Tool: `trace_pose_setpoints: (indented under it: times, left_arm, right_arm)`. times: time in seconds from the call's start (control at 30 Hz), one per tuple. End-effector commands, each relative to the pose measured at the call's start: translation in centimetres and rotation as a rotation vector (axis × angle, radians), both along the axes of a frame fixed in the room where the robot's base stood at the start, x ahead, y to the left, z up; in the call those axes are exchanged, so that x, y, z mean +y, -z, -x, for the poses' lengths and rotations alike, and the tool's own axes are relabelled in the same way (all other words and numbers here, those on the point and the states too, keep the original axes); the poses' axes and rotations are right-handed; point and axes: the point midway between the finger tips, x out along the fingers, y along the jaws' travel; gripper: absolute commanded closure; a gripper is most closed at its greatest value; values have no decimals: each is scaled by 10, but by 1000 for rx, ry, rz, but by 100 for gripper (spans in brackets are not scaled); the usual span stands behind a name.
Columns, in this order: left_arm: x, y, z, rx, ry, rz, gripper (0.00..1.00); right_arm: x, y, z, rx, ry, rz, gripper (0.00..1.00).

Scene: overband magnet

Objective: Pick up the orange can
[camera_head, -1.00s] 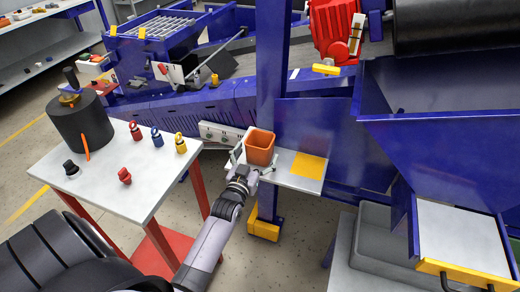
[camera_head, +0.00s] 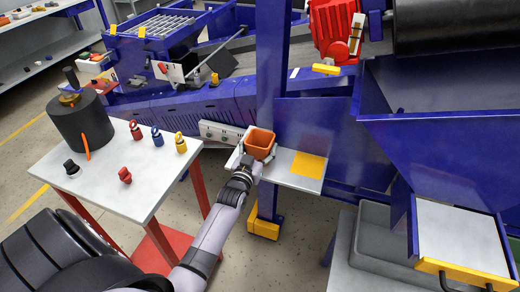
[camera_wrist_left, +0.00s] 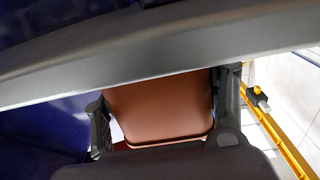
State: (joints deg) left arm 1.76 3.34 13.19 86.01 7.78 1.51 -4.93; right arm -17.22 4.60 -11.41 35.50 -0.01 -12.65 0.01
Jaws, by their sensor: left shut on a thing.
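The orange can (camera_head: 260,144) is an open, square-mouthed container. In the head view it is at the left end of a small grey shelf on the blue machine, tilted a little with its opening showing. My left gripper (camera_head: 246,161) is shut on it from the near side. In the left wrist view the can (camera_wrist_left: 160,106) fills the space between the two fingers of the gripper (camera_wrist_left: 165,125), one finger at each side. Whether its base touches the shelf is hidden by the gripper. My right gripper is not in view.
The grey shelf (camera_head: 284,172) carries a yellow square (camera_head: 308,165) right of the can. A blue post (camera_head: 271,60) rises just behind. A white table (camera_head: 110,185) with several small coloured items and a black cylinder (camera_head: 80,122) stands left. A grey bin (camera_head: 375,237) is at right.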

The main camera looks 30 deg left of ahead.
Motion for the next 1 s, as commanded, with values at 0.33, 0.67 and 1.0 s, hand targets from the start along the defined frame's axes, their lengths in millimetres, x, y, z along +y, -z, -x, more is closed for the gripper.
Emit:
trace_pose_setpoints:
  times: [0.33,0.67,1.0]
  left_arm:
    - [0,0,0,0,0,0,64]
    - [0,-4,0,-2,0,0,65]
    - [0,-63,0,-9,-1,-1,65]
  right_arm:
    - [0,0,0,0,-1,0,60]
    - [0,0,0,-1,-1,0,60]
    - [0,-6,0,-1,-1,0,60]
